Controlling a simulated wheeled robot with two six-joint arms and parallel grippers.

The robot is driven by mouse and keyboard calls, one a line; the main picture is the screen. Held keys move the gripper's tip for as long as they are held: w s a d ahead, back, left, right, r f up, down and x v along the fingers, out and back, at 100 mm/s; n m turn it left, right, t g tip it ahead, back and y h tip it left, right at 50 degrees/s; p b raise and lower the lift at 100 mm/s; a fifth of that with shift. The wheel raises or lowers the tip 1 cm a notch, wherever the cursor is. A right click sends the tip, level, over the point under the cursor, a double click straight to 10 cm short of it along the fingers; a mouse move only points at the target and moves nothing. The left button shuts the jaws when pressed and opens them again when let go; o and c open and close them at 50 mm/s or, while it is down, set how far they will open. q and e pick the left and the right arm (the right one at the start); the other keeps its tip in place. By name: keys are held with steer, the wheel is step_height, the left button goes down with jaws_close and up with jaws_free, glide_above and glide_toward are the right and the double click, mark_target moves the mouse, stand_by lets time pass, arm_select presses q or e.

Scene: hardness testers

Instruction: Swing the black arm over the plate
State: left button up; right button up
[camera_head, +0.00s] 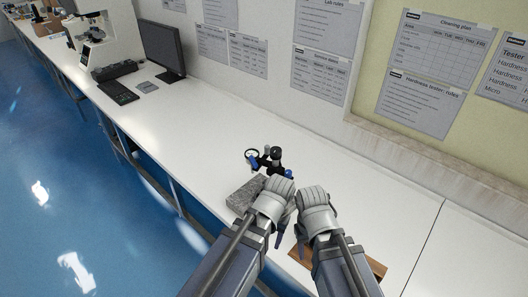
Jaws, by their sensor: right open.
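The black arm (272,159) stands on the white bench in the head view, with a round ring at its left end and blue parts. The grey speckled plate (241,195) lies on the bench just in front of it, partly covered by my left gripper. My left gripper (276,198) is at the plate's right side, close in front of the black arm; its fingertips are hard to make out. My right gripper (314,203) is open beside it, to the right of the black arm. I cannot tell whether either gripper touches anything.
A brown wooden piece (375,266) lies under my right arm near the bench's front edge. A monitor (162,52), keyboard (118,92) and microscope-like machine (92,28) stand far left. The wall runs behind.

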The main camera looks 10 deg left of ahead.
arm_select(q)
steer(key=w+r+n+p, duration=0.1)
steer(key=w+r, duration=0.1)
steer(key=w, duration=0.1)
steer(key=w+a+r+n+p, duration=0.1)
steer(key=w+r+p, duration=0.1)
steer(key=w, duration=0.2)
steer(key=w+r+p, duration=0.2)
steer(key=w, duration=0.2)
steer(key=shift+a+r+n, duration=0.15)
steer(key=shift+r+n, duration=0.05)
steer(key=shift+n, duration=0.2)
steer(key=shift+c, duration=1)
step_height(320, 180, up, 6)
steer(key=n+h+p, duration=0.1)
steer(key=n+p, duration=0.6)
steer(key=n, duration=0.1)
glide_above(267, 146)
steer(key=shift+w+r, duration=0.1)
steer(key=shift+r, duration=0.05)
steer(key=shift+b, duration=0.3)
arm_select(e)
step_height(267, 146, up, 13)
steer(key=shift+f, duration=0.15)
